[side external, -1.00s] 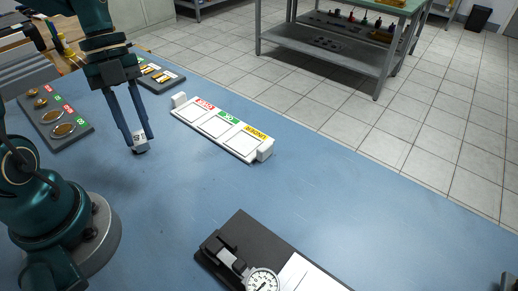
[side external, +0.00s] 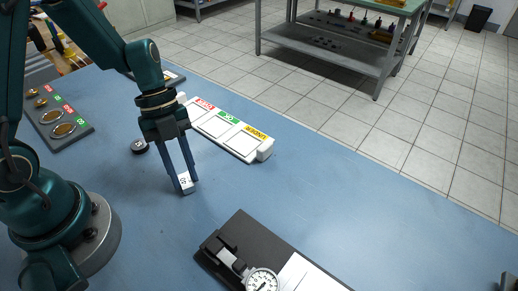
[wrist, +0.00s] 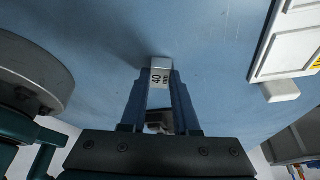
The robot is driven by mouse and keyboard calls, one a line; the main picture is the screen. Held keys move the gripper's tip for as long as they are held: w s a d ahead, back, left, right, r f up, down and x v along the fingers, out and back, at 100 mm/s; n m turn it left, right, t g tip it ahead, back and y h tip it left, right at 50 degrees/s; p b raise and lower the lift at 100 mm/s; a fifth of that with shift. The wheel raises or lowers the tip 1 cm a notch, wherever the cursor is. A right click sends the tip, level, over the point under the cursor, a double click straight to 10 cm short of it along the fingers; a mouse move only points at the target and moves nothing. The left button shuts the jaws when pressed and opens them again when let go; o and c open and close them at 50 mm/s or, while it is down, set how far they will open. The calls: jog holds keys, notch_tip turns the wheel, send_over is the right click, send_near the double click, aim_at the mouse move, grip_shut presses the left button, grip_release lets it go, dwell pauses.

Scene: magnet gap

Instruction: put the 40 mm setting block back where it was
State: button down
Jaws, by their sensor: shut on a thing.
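My gripper (side external: 184,181) is shut on the 40 mm setting block (side external: 187,184), a small pale block marked 40. The block is between the fingertips over the blue bench; I cannot tell whether it touches the bench. In the wrist view the block (wrist: 160,72) shows its 40 face between the two fingers. A small black round piece (side external: 139,147) with a pale mark lies on the bench, to the left of my gripper and apart from it.
A white tray with red, green and yellow labels (side external: 228,131) lies behind my gripper. A black base (side external: 244,232) with a dial gauge (side external: 262,281) is at the front. A dark rack with round pieces (side external: 58,122) is at the left. The bench to the right is clear.

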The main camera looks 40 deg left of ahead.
jog(key=shift+f, duration=0.1)
jog(key=c, duration=0.7)
grip_release()
jog(key=shift+o, duration=0.2)
jog(key=v, duration=1.2)
jog(key=s+d+r+n+t+y, duration=0.1)
jog(key=s+r+n+t+y, duration=0.1)
jog(key=n, duration=0.9)
jog(key=s+d+r+n+t+y, duration=0.2)
jog(key=s+n+t, duration=0.2)
jog(key=n, duration=0.7)
jog(key=shift+s+d+t, duration=0.15)
jog(key=shift+d+t, duration=0.05)
jog(key=shift+t, duration=0.4)
